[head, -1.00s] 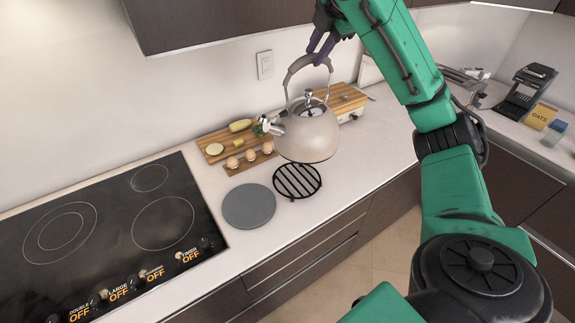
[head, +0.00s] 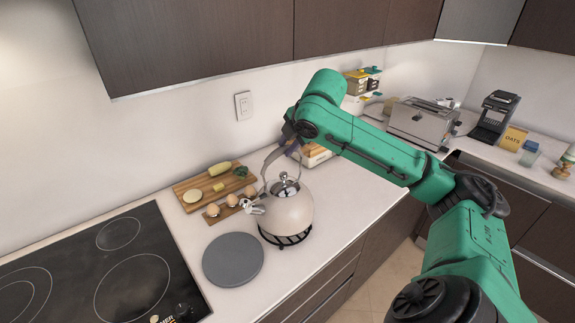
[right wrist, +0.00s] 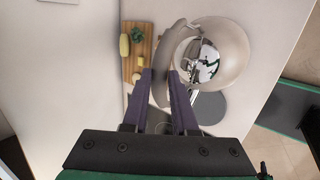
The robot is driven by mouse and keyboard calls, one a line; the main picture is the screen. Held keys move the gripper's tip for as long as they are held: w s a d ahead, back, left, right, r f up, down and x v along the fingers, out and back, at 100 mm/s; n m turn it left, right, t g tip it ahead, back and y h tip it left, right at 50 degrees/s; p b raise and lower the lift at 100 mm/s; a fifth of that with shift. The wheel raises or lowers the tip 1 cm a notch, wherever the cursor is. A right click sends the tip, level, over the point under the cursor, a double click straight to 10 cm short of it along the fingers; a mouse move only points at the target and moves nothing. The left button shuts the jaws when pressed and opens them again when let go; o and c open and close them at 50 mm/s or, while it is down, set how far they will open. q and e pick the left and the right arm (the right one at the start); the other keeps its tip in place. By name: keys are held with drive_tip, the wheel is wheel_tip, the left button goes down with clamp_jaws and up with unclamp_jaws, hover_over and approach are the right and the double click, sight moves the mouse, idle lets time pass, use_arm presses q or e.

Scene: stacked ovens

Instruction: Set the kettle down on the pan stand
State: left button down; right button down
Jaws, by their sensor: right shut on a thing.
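The cream kettle (head: 290,212) with a grey arched handle (head: 268,164) is upright over the black wire pan stand (head: 284,240). The stand's front bars show below the kettle; the rest is hidden under it. The kettle's base looks to be on or just above the bars; I cannot tell if they touch. My right gripper (head: 290,143) is above the kettle, shut on the handle's top. In the right wrist view, the purple fingers (right wrist: 160,76) close around the handle (right wrist: 168,50), with the kettle (right wrist: 228,40) to the right. My left gripper is not in view.
A grey round mat (head: 233,260) lies left of the stand, with the black cooktop (head: 130,270) further left. A wooden board (head: 205,190) with food and several eggs lie behind. A toaster (head: 422,122) stands at the back right. Counter is bare towards the front edge.

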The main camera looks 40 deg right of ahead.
wheel_tip(320, 180, down, 4)
drive_tip(key=shift+s+r+b, duration=0.15)
drive_tip(key=shift+r+b, duration=0.1)
drive_tip(key=shift+b, duration=0.3)
drive_tip(key=c, duration=0.7)
unclamp_jaws()
drive_tip(key=shift+a+f, duration=0.1)
drive_tip(key=shift+f, duration=0.05)
drive_tip(key=b+v, duration=0.3)
drive_tip(key=v, duration=0.9)
drive_tip(key=shift+b, duration=0.35)
